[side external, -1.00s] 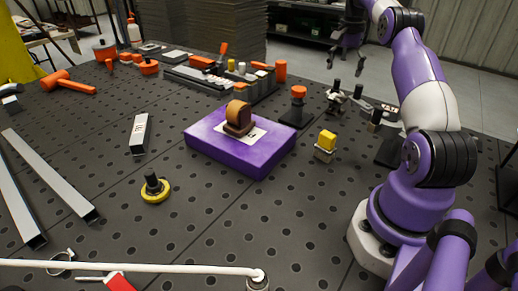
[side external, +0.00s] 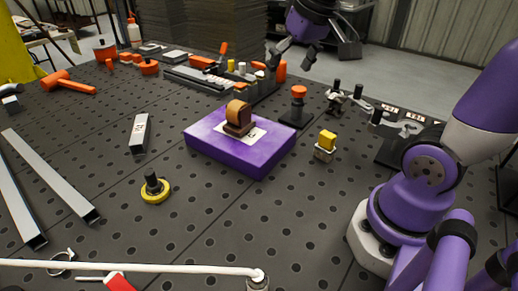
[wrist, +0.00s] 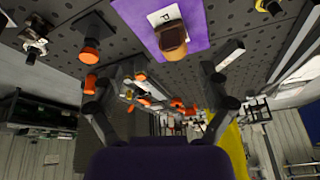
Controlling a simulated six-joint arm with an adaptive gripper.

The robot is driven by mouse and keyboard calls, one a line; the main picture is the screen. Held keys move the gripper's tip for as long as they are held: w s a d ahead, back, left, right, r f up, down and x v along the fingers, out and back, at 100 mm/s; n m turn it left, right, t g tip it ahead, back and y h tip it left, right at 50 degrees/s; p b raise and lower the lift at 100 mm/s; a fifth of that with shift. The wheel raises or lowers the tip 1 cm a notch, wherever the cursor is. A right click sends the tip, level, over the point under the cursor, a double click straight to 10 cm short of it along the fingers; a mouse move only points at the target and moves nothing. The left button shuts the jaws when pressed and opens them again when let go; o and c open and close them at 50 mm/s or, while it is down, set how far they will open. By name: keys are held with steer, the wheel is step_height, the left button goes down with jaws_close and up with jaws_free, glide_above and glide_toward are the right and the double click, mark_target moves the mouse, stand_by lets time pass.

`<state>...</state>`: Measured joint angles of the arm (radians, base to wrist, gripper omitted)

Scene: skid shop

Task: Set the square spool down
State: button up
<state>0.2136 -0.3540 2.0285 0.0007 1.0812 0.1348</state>
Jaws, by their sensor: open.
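The brown spool (side external: 238,116), with a squarish flange at its foot, stands on the purple block (side external: 222,154), over a white label. It is apart from my gripper. In the wrist view the spool (wrist: 172,37) shows at the top, just right of the middle, on the purple block (wrist: 203,30) with its label marked P. My gripper (side external: 300,55) is in the air at the top of the side view, beyond the block. In the wrist view its two fingers (wrist: 168,75) are spread wide, with nothing held between them.
An orange-topped button post (side external: 298,99) and a yellow-topped part (side external: 326,140) stand right of the block. A dark rack (side external: 232,87) of small parts lies behind it. A yellow-ringed knob (side external: 155,188) and a metal bar (side external: 141,134) are to the left.

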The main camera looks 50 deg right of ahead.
steer(key=s+a+f+n+t+y, duration=0.1)
steer(key=s+a+f+n, duration=0.3)
steer(key=s+a+f, duration=0.1)
steer(key=shift+s+a, duration=0.35)
steer(key=shift+s, duration=0.05)
